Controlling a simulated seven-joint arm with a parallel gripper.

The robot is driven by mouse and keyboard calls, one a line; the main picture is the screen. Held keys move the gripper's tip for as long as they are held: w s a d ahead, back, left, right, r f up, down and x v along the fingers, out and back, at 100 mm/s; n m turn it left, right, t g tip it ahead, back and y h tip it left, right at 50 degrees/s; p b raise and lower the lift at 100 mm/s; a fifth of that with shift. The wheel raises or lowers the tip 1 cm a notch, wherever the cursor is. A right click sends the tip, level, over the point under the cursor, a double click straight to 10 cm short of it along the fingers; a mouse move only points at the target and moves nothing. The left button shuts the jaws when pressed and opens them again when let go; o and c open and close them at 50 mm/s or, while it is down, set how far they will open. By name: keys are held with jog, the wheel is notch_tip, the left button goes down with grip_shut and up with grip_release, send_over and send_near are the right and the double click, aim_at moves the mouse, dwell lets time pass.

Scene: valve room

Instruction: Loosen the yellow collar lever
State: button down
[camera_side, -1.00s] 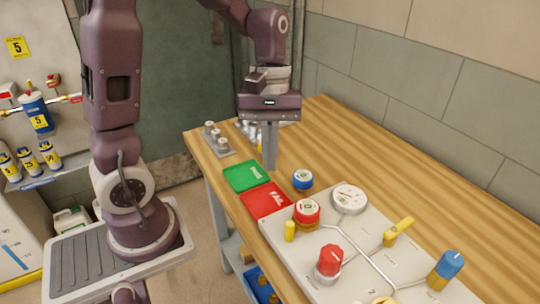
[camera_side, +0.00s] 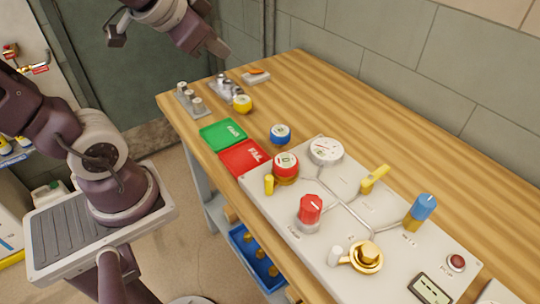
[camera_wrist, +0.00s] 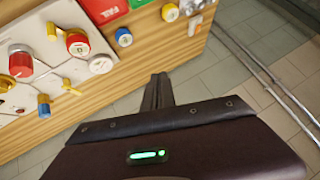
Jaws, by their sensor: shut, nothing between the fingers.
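The yellow collar lever (camera_side: 269,184) is a short upright stub beside the yellow collar under a red-rimmed cap (camera_side: 286,163), at the panel's far left corner. In the wrist view the lever (camera_wrist: 51,30) stands left of the cap (camera_wrist: 77,42). My gripper (camera_side: 224,52) is at the top of the side view, tilted, well above and beyond the panel and touching nothing. In the wrist view its fingers (camera_wrist: 160,80) are together and empty, pointing toward the table's edge.
The panel (camera_side: 330,205) also bears a gauge (camera_side: 326,150), a red knob (camera_side: 309,210), a yellow handle (camera_side: 374,179) and a blue knob (camera_side: 421,208). Green (camera_side: 222,134) and red (camera_side: 244,157) trays lie behind it. Loose blue (camera_side: 280,133) and yellow (camera_side: 243,103) caps stand nearby.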

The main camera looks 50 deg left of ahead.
jog(key=w+a+r+m+t, duration=0.1)
jog(key=w+a+m+t, duration=0.15)
jog(key=w+a, duration=0.4)
jog(key=w+d+f+m+h, duration=0.3)
jog(key=w+f+m+h, duration=0.25)
jog(key=w+m, duration=0.2)
jog(key=s+d+f+m+g+h, duration=0.2)
jog(key=s+f+g+h, duration=0.25)
jog(key=s, duration=0.35)
jog(key=s+d+f+m+g+h, duration=0.1)
jog(key=s+f+m+g+h, duration=0.2)
jog(key=s+f+g, duration=0.4)
jog(key=d+f, duration=0.1)
jog(key=d, duration=0.1)
jog(key=d+f+t, duration=0.1)
jog(key=d+f, duration=0.1)
jog(key=d, duration=0.1)
jog(key=d+f+t, duration=0.1)
jog(key=d+f, duration=0.1)
jog(key=shift+w+d, duration=0.15)
jog(key=shift+d, duration=0.1)
jog(key=shift+w+d, duration=0.25)
jog(key=shift+d, duration=1)
jog(key=shift+w+d, duration=0.15)
jog(key=shift+d, duration=0.3)
jog(key=shift+d, duration=0.1)
